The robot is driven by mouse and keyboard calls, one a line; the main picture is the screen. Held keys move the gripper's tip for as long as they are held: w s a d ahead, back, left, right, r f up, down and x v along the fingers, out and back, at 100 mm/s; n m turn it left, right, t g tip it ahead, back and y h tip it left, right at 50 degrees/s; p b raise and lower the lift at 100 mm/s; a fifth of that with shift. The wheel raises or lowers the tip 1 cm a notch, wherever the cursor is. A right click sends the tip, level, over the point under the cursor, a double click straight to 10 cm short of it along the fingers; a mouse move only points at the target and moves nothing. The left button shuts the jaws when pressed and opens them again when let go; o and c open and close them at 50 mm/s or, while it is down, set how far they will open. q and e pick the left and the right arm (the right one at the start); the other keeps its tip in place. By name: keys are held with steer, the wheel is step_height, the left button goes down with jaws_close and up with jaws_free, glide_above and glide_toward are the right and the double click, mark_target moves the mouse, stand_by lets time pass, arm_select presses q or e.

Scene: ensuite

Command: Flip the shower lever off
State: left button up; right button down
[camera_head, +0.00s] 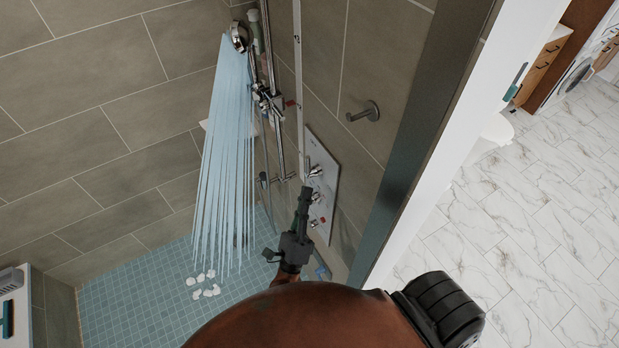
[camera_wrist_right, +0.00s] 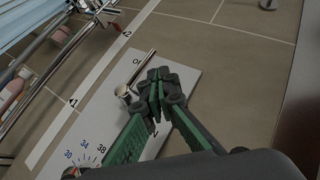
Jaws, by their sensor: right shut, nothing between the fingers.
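The shower lever (camera_wrist_right: 127,92) is a metal knob with a thin handle slanting up and right on the white control panel (camera_wrist_right: 185,103). In the head view the panel (camera_head: 326,160) is on the tiled wall, with several metal controls. Water (camera_head: 226,150) streams from the shower head (camera_head: 238,37). My right gripper (camera_wrist_right: 160,88) is shut and empty in front of the panel, just right of the lever; I cannot tell whether they touch. In the head view the right gripper (camera_head: 304,195) points up along the panel, covering part of it. My left gripper is not in view.
A numbered dial (camera_wrist_right: 82,163) is low on the panel. A metal shower rail (camera_head: 270,90) stands left of the panel, and a wall hook (camera_head: 364,112) sticks out to the right. A grey post (camera_head: 425,130) edges the shower. Small white pieces (camera_head: 205,284) lie on the blue tiled floor.

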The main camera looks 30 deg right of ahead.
steer(key=v, duration=0.5)
steer(key=shift+s+a+f, duration=0.2)
stand_by(0.3)
